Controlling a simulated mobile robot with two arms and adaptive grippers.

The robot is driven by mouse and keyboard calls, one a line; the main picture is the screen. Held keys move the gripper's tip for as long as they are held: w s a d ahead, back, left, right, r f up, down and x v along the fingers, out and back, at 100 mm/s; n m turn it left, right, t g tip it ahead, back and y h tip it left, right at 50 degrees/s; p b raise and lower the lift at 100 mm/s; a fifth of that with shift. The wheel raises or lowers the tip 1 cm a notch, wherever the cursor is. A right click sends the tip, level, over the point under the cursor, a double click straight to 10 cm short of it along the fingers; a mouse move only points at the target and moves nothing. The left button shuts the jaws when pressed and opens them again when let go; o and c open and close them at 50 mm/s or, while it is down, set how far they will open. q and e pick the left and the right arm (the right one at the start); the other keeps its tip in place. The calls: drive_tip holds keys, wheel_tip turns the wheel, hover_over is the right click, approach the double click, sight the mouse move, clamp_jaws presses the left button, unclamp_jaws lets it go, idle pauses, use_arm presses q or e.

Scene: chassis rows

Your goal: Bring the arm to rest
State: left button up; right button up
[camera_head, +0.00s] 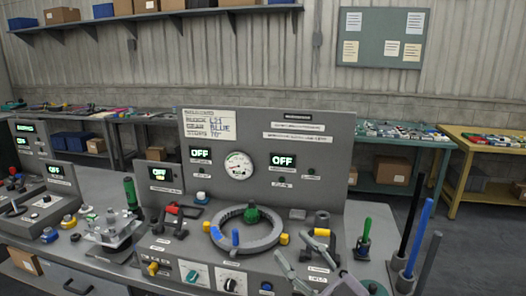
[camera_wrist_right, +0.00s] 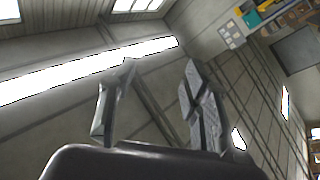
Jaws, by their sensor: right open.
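My right gripper (camera_head: 305,268) shows in grey at the lower right of the head view, over the front right part of the grey console (camera_head: 356,233). It also shows in the right wrist view (camera_wrist_right: 158,78), where its two fingers stand apart with nothing between them. It is open and empty. The wrist camera faces the wall and the bright ceiling lights. I cannot tell whether the gripper touches the console. My left gripper is not in view.
Near the gripper are a grey ring (camera_head: 268,244) with coloured knobs, a green-handled lever (camera_head: 366,231) and upright black and blue rods (camera_head: 419,239). An upright panel (camera_head: 335,150) with a gauge and OFF displays stands behind. Benches line the wall.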

drive_tip(key=d+f+m+t+h, duration=0.2)
drive_tip(key=d+f+m+h, duration=0.8)
drive_tip(key=d+m+h, duration=0.3)
drive_tip(key=s+d+f+g+h, duration=0.35)
drive_tip(key=s+f+g, duration=0.2)
drive_tip(key=f, duration=0.45)
drive_tip(key=s+a+f+n+g+y, duration=0.1)
drive_tip(key=s+f+g, duration=0.45)
drive_tip(key=s, duration=0.45)
drive_tip(key=s+a+f+n+g, duration=0.15)
drive_tip(key=s+f+g, duration=0.25)
drive_tip(key=s+f, duration=0.5)
wheel_tip(320, 180, down, 23)
drive_tip(key=s+g, duration=0.1)
drive_tip(key=s, duration=0.2)
drive_tip(key=s+d+f+g, duration=0.1)
drive_tip(key=s+d+f, duration=0.2)
drive_tip(key=s+f, duration=1.3)
drive_tip(key=shift+s+f+g, duration=0.2)
drive_tip(key=shift+s+g, duration=0.1)
drive_tip(key=shift+s, duration=0.05)
